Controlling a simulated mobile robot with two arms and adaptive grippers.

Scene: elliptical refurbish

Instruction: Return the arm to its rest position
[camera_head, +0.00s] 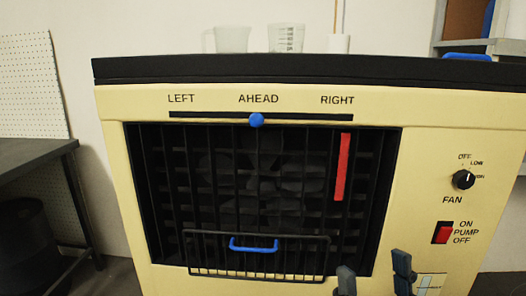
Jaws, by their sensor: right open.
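My right gripper (375,278) shows at the bottom edge of the head view, right of centre. Its two dark fingertips stand apart with nothing visible between them. They appear in front of the lower right part of a cream-coloured cooler unit (112,170). The rest of my right arm is out of the frame. My left gripper is not in view.
The cooler's front has a blue slider knob (257,120), a red strip (342,167), a wire basket with a blue handle (254,247), a fan knob (464,180) and a red pump switch (442,233). A dark table (30,152) stands at left.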

